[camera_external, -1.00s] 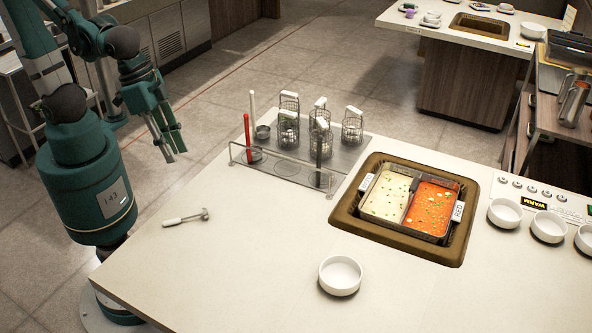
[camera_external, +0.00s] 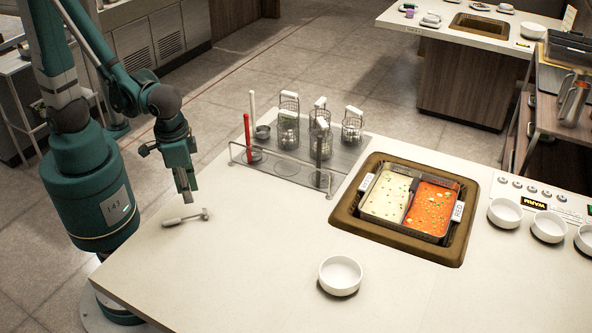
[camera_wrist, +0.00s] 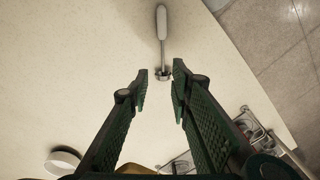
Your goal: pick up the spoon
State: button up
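The spoon (camera_external: 186,217) lies flat on the pale counter, near its left edge. It has a white handle and a small metal head at its right end. In the wrist view the spoon (camera_wrist: 162,30) points away from me, with its head close to the gap between the fingertips. My gripper (camera_external: 188,197) points down just above the spoon. In the wrist view my gripper (camera_wrist: 160,75) is open, with nothing between its fingers. The exact height above the counter is hard to tell.
A rack (camera_external: 285,168) with wire baskets and upright ladle handles stands behind. A two-part pot with pale soup (camera_external: 386,196) and red soup (camera_external: 432,207) sits in a brown-framed well. A white bowl (camera_external: 340,275) stands at the front. The counter around the spoon is clear.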

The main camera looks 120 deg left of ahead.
aim_at(185, 219)
jog(key=shift+s+a+f+n+g, duration=0.1)
jog(key=shift+f+n+g, duration=0.25)
jog(key=shift+f, duration=0.95)
jog(key=shift+f, duration=0.1)
jog(key=shift+s+a+f+b, duration=0.1)
jog(key=shift+f+b, duration=0.5)
jog(key=shift+f, duration=0.6)
jog(key=shift+f, duration=0.15)
jog(key=shift+s+a+f+b, duration=0.15)
jog(key=shift+f+b, duration=0.4)
jog(key=shift+f, duration=0.7)
jog(key=shift+s+a+f+b, duration=0.1)
jog(key=shift+f+b, duration=0.4)
jog(key=shift+f, duration=0.7)
grip_shut()
